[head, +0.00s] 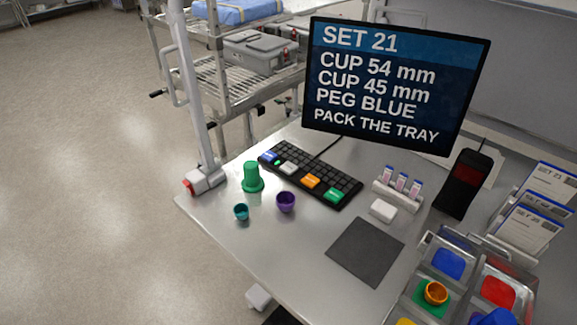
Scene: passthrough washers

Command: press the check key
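A black keyboard (325,175) lies on the steel table below the screen. Along its front edge are larger coloured keys: a blue key (269,156), a white key (289,168), an orange key (311,181) and a green key (334,195). Their labels are too small to read, so I cannot tell by label which is the check key. Neither of my grippers can be made out in the head view, and nothing touches the keyboard.
A screen (395,80) reads "SET 21, CUP 54 mm, CUP 45 mm, PEG BLUE, PACK THE TRAY". Green (252,178), purple (286,202) and teal (241,212) cups stand in front of the keyboard. A dark mat (365,251) and a compartment tray (428,241) are at right.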

